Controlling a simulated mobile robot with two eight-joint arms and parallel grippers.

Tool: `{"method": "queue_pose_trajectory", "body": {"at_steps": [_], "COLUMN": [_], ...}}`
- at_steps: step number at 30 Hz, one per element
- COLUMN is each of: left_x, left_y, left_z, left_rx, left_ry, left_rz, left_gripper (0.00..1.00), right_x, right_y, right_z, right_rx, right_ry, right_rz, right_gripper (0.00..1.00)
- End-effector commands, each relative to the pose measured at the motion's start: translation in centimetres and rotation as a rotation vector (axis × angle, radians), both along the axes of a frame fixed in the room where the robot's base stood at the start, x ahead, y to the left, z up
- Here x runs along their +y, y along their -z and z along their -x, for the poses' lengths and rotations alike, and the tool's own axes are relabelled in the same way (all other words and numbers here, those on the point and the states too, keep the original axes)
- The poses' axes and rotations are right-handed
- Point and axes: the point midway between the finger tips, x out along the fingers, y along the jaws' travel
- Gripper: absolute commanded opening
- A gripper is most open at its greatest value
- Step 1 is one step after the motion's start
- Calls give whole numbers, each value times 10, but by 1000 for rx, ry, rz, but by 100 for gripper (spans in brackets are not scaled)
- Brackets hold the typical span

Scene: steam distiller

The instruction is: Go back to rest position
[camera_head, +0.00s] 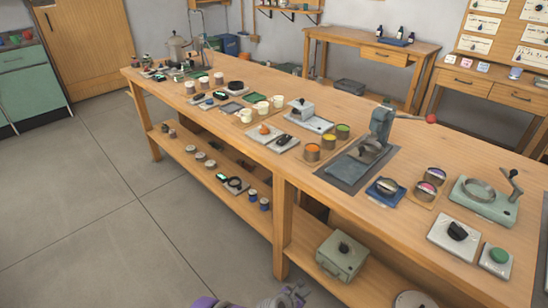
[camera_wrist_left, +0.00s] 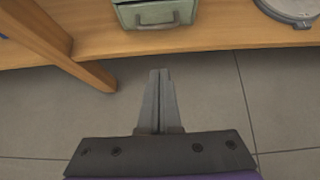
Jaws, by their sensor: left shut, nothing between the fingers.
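My left gripper (camera_head: 294,294) shows at the bottom edge of the head view, low in front of the bench. In the left wrist view its two fingers (camera_wrist_left: 160,75) lie together, with nothing between them. It is over the bare floor and apart from the bench. My right gripper is in neither view.
A long wooden workbench (camera_head: 345,203) with many tools and tins on top runs across the room. Its lower shelf (camera_head: 301,246) holds a green metal box (camera_head: 342,256), also in the left wrist view (camera_wrist_left: 158,12). The grey floor (camera_head: 90,215) at the left is clear.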

Motion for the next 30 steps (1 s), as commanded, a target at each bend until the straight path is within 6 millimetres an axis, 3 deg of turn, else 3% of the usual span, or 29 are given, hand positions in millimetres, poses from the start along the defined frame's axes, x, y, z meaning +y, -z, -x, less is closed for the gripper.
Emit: {"method": "queue_pose_trajectory", "body": {"at_steps": [5, 10, 14, 18, 23, 30], "left_x": [15, 60, 100, 143, 191, 255], "left_y": [-22, -81, -127, -171, -212, -253], "left_z": [-5, -6, 4, 26, 64, 140], "left_rx": [-48, -179, -281, -375, -463, -556], "left_ry": [54, 225, 393, 585, 821, 1213], "left_rz": [-70, -278, -463, -652, -858, -1125], "left_gripper": [0, 0, 0, 0, 0, 0], "right_x": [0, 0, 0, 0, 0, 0], "right_y": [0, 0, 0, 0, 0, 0], "right_z": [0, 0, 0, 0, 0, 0], "right_rx": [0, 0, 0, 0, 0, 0], "right_ry": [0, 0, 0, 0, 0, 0], "right_rz": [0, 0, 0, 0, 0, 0], "right_gripper": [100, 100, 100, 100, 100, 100]}}
